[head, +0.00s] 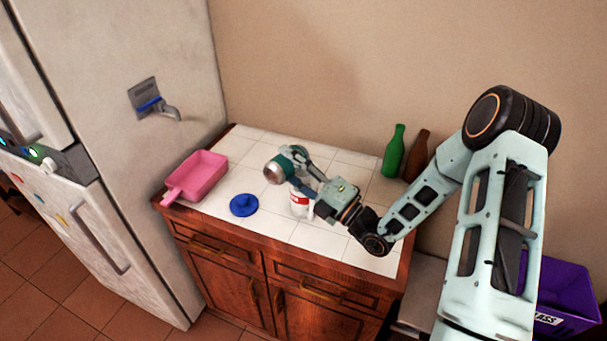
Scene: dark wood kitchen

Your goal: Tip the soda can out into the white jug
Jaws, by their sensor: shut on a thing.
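My gripper (294,163) is shut on the soda can (274,173), a green can with a silver end. The can is held above the counter and lies tilted well over, with its silver end toward the lower left. The white jug (300,203), with a red mark, stands on the tiled counter just below and a little right of the can in the picture. My gripper and wrist hide part of the jug, including much of its top. I cannot tell whether the can's end is over the jug's mouth, and no liquid shows.
A blue round lid-like piece (244,205) and a pink dustpan-like tray (198,176) lie left on the counter (325,238). A green bottle (394,154) and a brown bottle (416,156) stand at the back right. A fridge (120,130) borders the left. A purple bin (570,297) is at right.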

